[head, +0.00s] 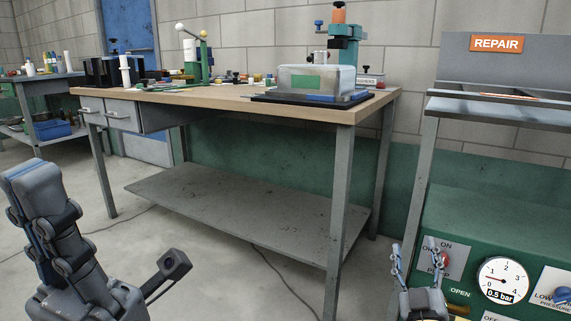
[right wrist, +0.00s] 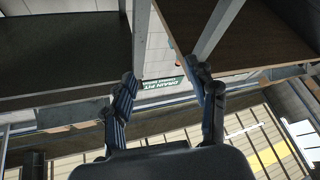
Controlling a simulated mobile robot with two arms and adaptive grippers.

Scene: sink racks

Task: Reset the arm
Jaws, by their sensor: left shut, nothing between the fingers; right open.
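My left gripper (head: 25,172) is in the lower left of the head view, raised above the floor in front of the workbench. Its fingers are together with nothing between them. My right gripper (head: 414,252) is at the bottom right of the head view, in front of the green panel. Its fingers are spread and empty. In the right wrist view, the two fingers of my right gripper (right wrist: 162,86) stand apart with nothing between them.
A wooden-topped workbench (head: 230,98) with a lower shelf (head: 240,210) stands ahead. A grey box (head: 318,78) sits on it. At the right is a green panel (head: 465,215) with a pressure gauge (head: 503,281), under a REPAIR sign (head: 496,43). Open floor lies before the bench.

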